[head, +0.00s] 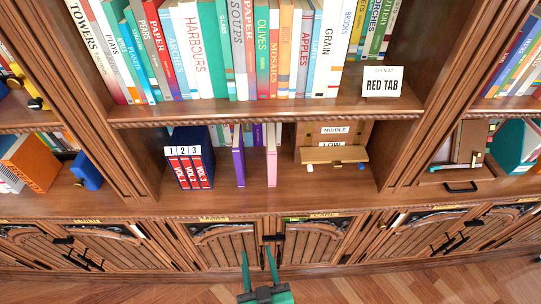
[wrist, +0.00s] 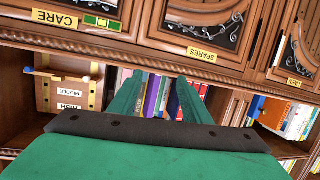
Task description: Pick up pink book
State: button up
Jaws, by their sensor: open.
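The pink book (head: 271,165) stands upright on the lower shelf, narrow spine outward, in the middle of the head view. A purple book (head: 239,166) stands to its left with a gap between them. My gripper (head: 257,252) is at the bottom of the head view, low in front of the cabinet doors, green fingers apart and empty. It is well short of the pink book. In the wrist view, my gripper (wrist: 160,84) has several coloured spines beyond its fingers; I cannot tell there which is the pink book.
Red volumes (head: 189,170) stand left of the purple book. A wooden box (head: 334,147) with labels is right of the pink book. More books stand behind. The shelf front (head: 260,205) is clear.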

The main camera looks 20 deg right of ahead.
jog(key=w+d+r+m+h, duration=0.1)
jog(key=w+d+r, duration=0.4)
jog(key=w, duration=0.5)
jog(key=m+h, duration=0.1)
jog(key=m, duration=0.1)
send_near(272, 160)
jog(key=shift+g, duration=0.4)
jog(key=x, duration=0.5)
jog(key=shift+w+r, duration=0.1)
jog(key=shift+w, duration=0.15)
jog(key=shift+w+r, duration=0.1)
jog(key=shift+w, duration=0.15)
jog(key=x, duration=0.5)
jog(key=shift+d+r, duration=0.1)
jog(key=shift+r+x, duration=0.15)
jog(key=shift+x, duration=1.25)
jog(key=shift+r+x, duration=0.15)
jog(key=shift+x, duration=1.25)
jog(key=shift+w, duration=0.1)
grip_shut()
